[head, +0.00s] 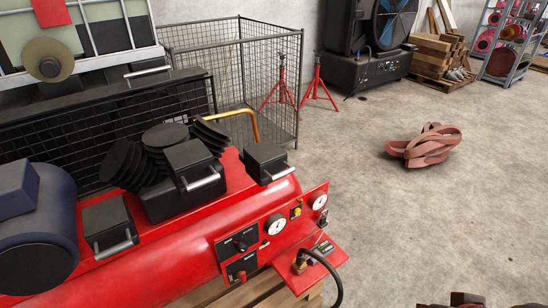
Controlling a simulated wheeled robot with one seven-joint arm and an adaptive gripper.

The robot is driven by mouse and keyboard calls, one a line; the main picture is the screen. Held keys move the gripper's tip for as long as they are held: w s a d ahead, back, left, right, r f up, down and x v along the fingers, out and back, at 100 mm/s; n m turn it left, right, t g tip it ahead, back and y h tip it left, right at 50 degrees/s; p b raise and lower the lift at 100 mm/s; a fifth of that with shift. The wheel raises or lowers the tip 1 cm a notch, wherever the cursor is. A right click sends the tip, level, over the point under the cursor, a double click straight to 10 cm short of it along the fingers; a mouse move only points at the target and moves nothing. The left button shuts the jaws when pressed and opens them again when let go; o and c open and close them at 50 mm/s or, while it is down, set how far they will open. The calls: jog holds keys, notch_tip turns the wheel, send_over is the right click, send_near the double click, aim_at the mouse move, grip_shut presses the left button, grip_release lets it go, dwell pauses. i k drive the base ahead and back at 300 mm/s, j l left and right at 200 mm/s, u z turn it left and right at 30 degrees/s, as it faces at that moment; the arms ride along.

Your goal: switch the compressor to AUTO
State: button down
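The red compressor (165,268) lies across the lower left on a wooden pallet. Its front has a black panel with a dark rotary switch (239,244); the label and the switch's setting are too small to read. A second black panel (241,267) sits just below, with a small dark control. To the right are two white round gauges (275,224) and a small yellow part (296,211). Dark shapes at the bottom right edge may be the top of my gripper (467,300). They are cut off, well right of the panel and apart from it; the fingers cannot be made out.
A red shelf (322,262) with a plug and black hose juts from the compressor's front. A wire cage (226,62) stands behind. A heap of reddish straps (425,147) lies on the concrete floor to the right. Floor around it is clear.

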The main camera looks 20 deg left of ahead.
aim_at(241, 248)
jog(key=k+u, duration=0.15)
jog(key=u, duration=1.55)
